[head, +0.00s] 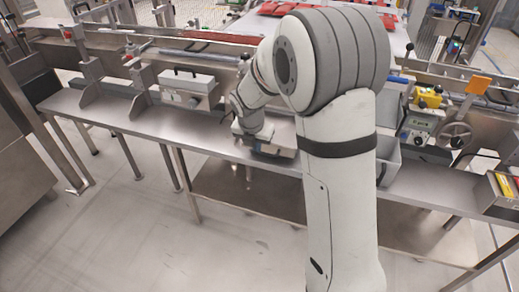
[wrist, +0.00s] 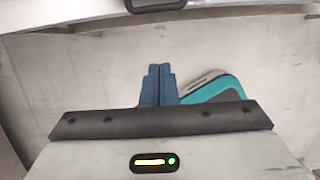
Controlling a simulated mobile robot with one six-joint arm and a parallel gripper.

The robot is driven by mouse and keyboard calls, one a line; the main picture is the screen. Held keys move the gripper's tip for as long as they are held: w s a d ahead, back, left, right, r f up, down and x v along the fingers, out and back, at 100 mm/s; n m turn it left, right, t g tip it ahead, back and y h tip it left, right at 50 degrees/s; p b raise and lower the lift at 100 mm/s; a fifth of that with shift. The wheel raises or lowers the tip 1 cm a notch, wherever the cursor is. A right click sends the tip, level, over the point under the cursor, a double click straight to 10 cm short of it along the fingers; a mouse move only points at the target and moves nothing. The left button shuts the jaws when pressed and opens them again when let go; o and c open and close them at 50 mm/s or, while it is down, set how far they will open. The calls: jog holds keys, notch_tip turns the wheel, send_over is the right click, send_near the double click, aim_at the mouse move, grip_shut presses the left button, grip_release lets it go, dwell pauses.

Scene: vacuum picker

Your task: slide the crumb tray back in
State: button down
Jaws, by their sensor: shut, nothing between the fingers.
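A light grey box with a black handle (head: 188,88) sits on the bench at left centre in the head view; it may hold the crumb tray, but I cannot tell for sure. In the wrist view a light grey front with a dark handle (wrist: 151,5) is cut off by the top edge, beyond my fingers. My gripper (wrist: 159,68) has its blue fingers shut together, empty, pointing towards that front and apart from it. In the head view my gripper (head: 268,149) is low over the bench's front edge, right of the box; its fingertips are not clear.
A teal and grey object (wrist: 218,88) lies just right of my fingers in the wrist view. A grey bin (head: 388,165) stands right of my arm, near a yellow control unit (head: 430,98) and a handwheel (head: 455,135).

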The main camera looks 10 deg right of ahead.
aim_at(263, 153)
jog(key=shift+w+d+f, duration=0.55)
jog(key=shift+w+f, duration=0.4)
jog(key=shift+f, duration=0.6)
jog(key=shift+w+d+f, duration=0.5)
jog(key=shift+w+f, duration=0.4)
jog(key=shift+f, duration=0.65)
jog(key=shift+w+d+f, duration=0.55)
jog(key=shift+w+f, duration=0.4)
jog(key=shift+f, duration=0.6)
